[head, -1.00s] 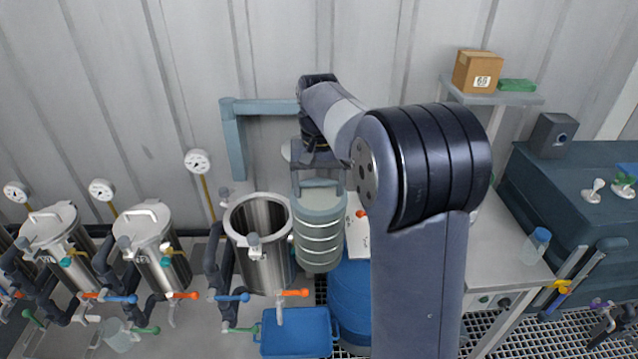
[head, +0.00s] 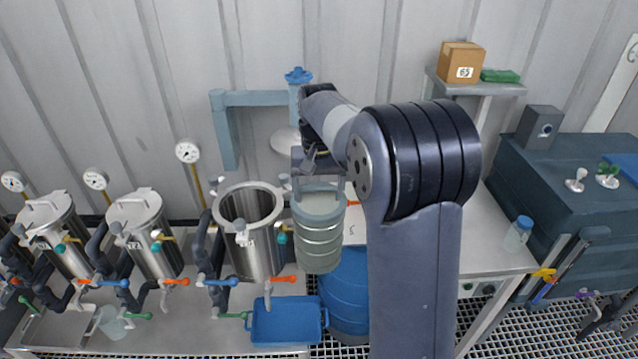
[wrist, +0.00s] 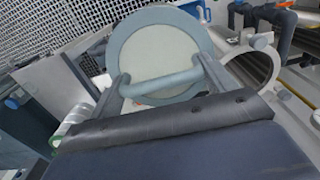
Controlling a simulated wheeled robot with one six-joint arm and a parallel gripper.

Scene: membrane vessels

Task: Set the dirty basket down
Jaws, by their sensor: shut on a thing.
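The dirty basket (head: 318,240) is a grey-green banded cylinder with an upright handle. It hangs upright from my gripper (head: 312,170), which is shut on the handle. In the head view it is just right of the open steel vessel (head: 250,240) and in front of part of the blue drum (head: 345,290). In the wrist view the basket's round pale top (wrist: 160,45) and its handle bar (wrist: 162,83) show beyond the dark gripper. The basket's underside is hidden, and I see no surface touching it.
A blue tray (head: 288,322) lies below left of the basket. Two lidded vessels with gauges and valves stand at left. A white bench (head: 485,240) is behind my arm at right, with a blue-capped bottle (head: 518,233). A blue-grey pipe stand (head: 255,99) is behind.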

